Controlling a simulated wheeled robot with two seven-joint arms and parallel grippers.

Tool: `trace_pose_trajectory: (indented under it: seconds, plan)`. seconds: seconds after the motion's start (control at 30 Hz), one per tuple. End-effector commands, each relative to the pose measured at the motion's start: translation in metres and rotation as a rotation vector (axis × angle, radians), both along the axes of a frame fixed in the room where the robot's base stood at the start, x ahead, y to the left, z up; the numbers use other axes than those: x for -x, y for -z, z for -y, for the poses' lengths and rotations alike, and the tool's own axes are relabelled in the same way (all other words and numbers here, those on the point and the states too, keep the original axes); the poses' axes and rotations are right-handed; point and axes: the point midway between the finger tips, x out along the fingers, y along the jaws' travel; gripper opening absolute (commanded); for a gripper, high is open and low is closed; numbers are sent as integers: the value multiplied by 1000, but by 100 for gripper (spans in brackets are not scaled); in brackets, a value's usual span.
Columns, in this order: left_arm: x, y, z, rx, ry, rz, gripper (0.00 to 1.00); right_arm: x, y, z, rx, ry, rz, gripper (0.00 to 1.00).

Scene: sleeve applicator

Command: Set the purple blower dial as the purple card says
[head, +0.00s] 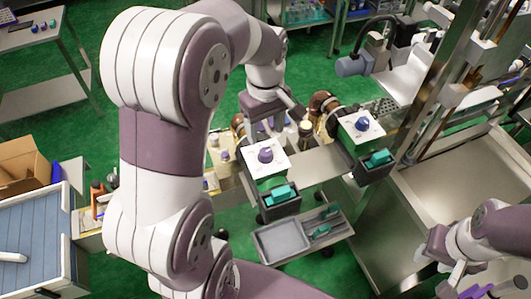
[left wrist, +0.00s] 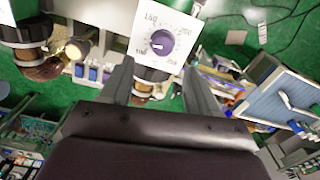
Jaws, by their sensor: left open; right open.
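A purple dial (head: 265,155) sits on a white scale plate in the middle of the head view. A second, bluish-purple dial (head: 362,124) sits on a similar plate to its right. My left gripper (head: 268,122) is behind the nearer dial, apart from it. In the left wrist view a purple dial (left wrist: 160,42) shows beyond the open, empty fingers, on a plate (left wrist: 180,22) with numbers too small to read surely. A pale mark shows on the knob. My right gripper (head: 462,278) is open at lower right. I cannot make out a purple card.
Black bins with teal pieces (head: 280,195) hang below the dials. A grey tray (head: 282,240) lies in front. A metal basin (head: 465,170) and frame stand at right. A blue-topped box (head: 30,235) and cardboard box (head: 22,165) are at left. Copper-coloured hoses (head: 322,102) are near the dials.

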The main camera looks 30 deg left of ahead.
Motion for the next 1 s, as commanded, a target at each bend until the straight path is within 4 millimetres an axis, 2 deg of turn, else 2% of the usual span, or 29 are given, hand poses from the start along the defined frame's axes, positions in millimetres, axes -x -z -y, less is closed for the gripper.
trace_pose_trajectory:
  seconds: [0.03,0.07,0.1,0.27,0.4,0.67,0.83,0.87,1.0]
  plan:
    - [0,28,0,0,0,2,61,0,26,0,0,0,-1,43]
    - [0,34,0,0,0,2,61,0,32,0,0,0,0,43]
    - [0,32,0,-1,0,-1,61,1,20,0,0,0,-1,43]
    - [0,54,0,0,1,-2,61,0,10,0,0,0,1,43]
    - [0,66,0,0,1,0,61,0,8,0,0,0,1,43]
    - [0,69,0,0,1,1,61,0,9,0,0,0,1,43]
    - [0,69,0,0,1,1,9,0,9,0,0,0,1,43]
    - [0,68,0,0,1,1,5,0,9,0,0,0,1,43]
    - [0,68,0,1,2,1,5,0,9,0,0,0,1,43]
